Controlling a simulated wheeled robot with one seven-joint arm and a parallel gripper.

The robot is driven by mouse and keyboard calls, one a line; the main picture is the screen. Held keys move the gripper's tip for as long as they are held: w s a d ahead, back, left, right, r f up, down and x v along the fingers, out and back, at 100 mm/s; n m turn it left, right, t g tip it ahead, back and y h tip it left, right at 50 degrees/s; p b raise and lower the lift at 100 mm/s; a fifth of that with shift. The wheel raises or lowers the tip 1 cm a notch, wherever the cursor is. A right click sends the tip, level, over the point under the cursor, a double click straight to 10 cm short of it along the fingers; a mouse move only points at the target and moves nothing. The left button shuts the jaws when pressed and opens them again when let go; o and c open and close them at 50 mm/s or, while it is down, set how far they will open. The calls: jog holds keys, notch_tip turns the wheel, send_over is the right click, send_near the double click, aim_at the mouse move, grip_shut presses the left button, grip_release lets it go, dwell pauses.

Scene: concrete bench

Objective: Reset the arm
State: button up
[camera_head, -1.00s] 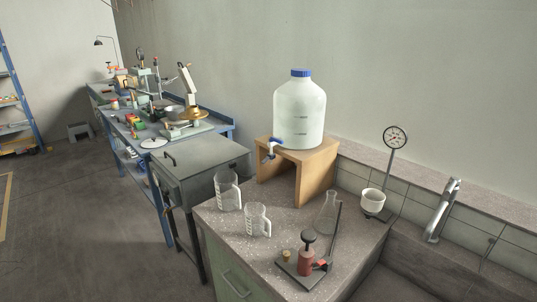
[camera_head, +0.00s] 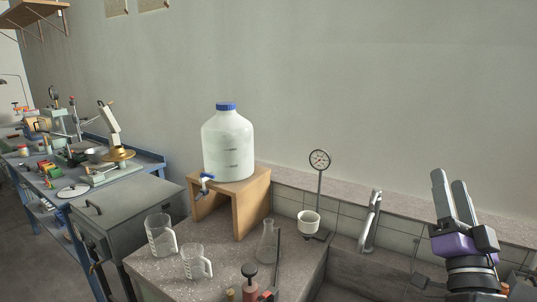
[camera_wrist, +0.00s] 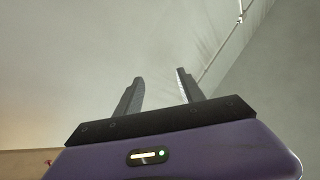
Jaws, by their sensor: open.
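My gripper (camera_head: 452,190) is raised at the right of the head view, with its fingers pointing up. It is in front of the wall and the sink area, to the right of the faucet. Its two fingers are apart with nothing between them. In the wrist view my gripper (camera_wrist: 160,82) also shows open and empty, against a plain pale wall or ceiling. The rest of my arm is mostly cut off by the lower right edge of the head view.
On the concrete bench (camera_head: 160,268) stand two clear measuring jugs, a glass flask (camera_head: 268,243) and a dial gauge stand (camera_head: 319,190). A white jug with a blue cap (camera_head: 228,145) sits on a wooden stand (camera_head: 249,205). A faucet (camera_head: 370,220) is near my gripper. The space above is free.

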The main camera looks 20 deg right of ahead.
jog(key=s+a+f+n+t+y, duration=0.1)
jog(key=s+a+f+n+y, duration=0.3)
jog(key=a+f+n+y, duration=0.3)
jog(key=s+a+f+n+y, duration=0.4)
jog(key=a+f+n+y, duration=0.2)
jog(key=a+n, duration=0.3)
jog(key=s+a+f+m+g, duration=0.1)
jog(key=s+a+f+g, duration=0.2)
jog(key=s+a+f, duration=0.2)
jog(key=s+a+f+m+g, duration=0.2)
jog(key=s+a+f+g, duration=0.2)
jog(key=s+f, duration=0.7)
jog(key=s+a, duration=0.1)
jog(key=s, duration=0.4)
jog(key=shift+s+a, duration=0.15)
jog(key=shift+s, duration=0.2)
